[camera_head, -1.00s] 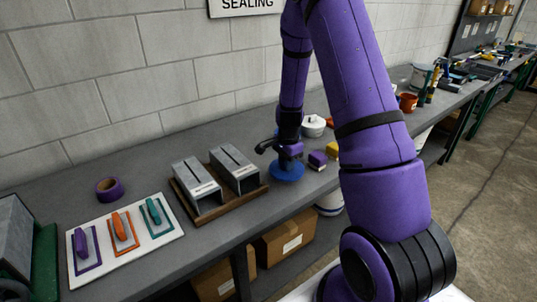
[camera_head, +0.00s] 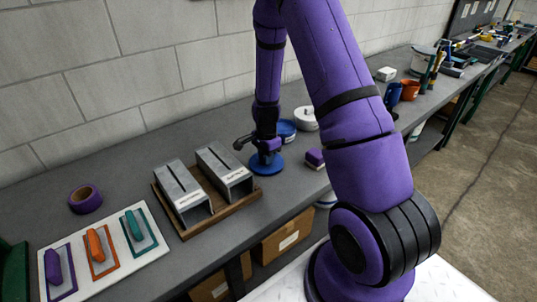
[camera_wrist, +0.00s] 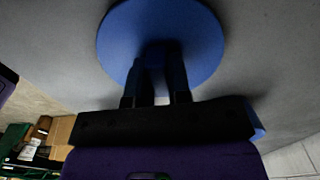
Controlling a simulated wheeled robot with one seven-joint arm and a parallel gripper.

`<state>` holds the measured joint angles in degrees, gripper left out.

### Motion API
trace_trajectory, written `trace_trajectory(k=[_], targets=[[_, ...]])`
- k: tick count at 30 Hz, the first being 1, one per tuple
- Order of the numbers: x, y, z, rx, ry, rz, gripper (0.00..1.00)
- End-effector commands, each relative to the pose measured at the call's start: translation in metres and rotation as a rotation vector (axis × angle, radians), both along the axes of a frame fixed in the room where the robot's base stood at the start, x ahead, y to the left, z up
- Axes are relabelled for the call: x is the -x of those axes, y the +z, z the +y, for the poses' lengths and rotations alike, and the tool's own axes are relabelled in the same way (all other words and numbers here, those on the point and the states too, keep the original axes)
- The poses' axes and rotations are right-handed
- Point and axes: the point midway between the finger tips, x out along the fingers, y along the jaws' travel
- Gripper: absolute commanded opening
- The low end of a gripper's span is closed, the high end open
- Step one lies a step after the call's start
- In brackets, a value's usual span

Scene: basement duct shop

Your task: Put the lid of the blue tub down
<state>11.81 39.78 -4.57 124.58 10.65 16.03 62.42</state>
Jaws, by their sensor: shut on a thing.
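The blue lid (camera_head: 267,167) is a flat round disc low over the grey bench, right of two metal duct pieces. My gripper (camera_head: 266,149) points down and is shut on the lid's middle from above. In the wrist view the lid (camera_wrist: 150,22) fills the top centre, with the fingers (camera_wrist: 158,82) shut at its middle. I cannot tell whether the lid touches the bench. The blue tub (camera_head: 287,130) stands just behind and right of my gripper, partly hidden by it.
The metal duct pieces (camera_head: 224,170) sit on a wooden tray close left. A white lidded pot (camera_head: 305,119) stands beside the tub. A small purple block (camera_head: 315,157) lies right of the lid. A white board with trowels (camera_head: 102,248) and a purple tape roll (camera_head: 85,199) are farther left.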

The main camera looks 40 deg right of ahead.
Motion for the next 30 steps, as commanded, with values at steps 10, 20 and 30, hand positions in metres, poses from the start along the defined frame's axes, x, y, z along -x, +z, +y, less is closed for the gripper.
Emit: trace_trajectory(k=[10,20,30], targets=[[0.000,-0.003,0.001,0.000,-0.001,-0.001,0.00],[0.000,-0.004,0.001,0.000,-0.001,-0.001,0.44],[-0.001,0.017,0.000,0.002,-0.001,-0.004,0.44]])
